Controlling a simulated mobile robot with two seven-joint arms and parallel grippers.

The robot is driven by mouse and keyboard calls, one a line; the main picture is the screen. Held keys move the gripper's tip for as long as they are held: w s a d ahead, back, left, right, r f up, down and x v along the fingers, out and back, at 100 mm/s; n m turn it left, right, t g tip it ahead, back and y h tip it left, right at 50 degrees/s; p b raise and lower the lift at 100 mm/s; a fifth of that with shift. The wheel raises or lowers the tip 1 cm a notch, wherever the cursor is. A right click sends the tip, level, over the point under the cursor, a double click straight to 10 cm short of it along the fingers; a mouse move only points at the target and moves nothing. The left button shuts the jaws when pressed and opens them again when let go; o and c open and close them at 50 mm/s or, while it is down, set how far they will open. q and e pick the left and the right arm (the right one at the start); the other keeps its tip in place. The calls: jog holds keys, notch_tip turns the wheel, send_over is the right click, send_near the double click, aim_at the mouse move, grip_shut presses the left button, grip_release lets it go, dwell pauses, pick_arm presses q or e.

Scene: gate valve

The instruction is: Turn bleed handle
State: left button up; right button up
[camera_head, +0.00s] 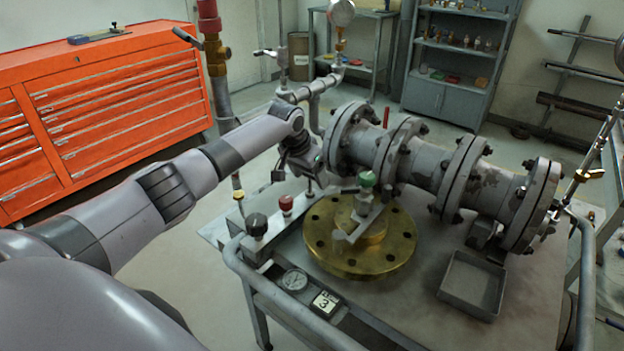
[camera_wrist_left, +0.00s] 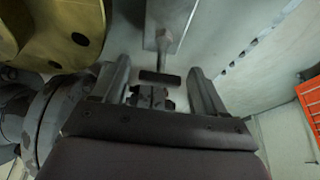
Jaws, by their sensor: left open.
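My left gripper (camera_head: 311,182) reaches in from the left and points down beside the brass flange (camera_head: 322,256). In the left wrist view the two fingers (camera_wrist_left: 160,70) stand apart, open. A small dark crossbar handle (camera_wrist_left: 159,77) on a thin grey stem (camera_wrist_left: 167,42) shows in the gap between them. It looks like the bleed handle; I cannot tell whether either finger touches it. The brass flange fills the upper left of the wrist view (camera_wrist_left: 70,35). In the head view the handle is not clearly made out near the gripper. My right gripper is not in view.
A grey flanged pipe (camera_head: 420,160) runs behind and right of the brass flange. A green knob (camera_head: 368,178), red knob (camera_head: 286,203) and black knob (camera_head: 257,224) stand nearby. A tray (camera_head: 472,285) sits at right. An orange cabinet (camera_head: 110,110) is at left.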

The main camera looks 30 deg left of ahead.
pick_arm(q)
jog(key=shift+x, duration=1.15)
jog(key=c, duration=1.1)
jog(key=shift+o, duration=0.2)
jog(key=shift+r, duration=0.1)
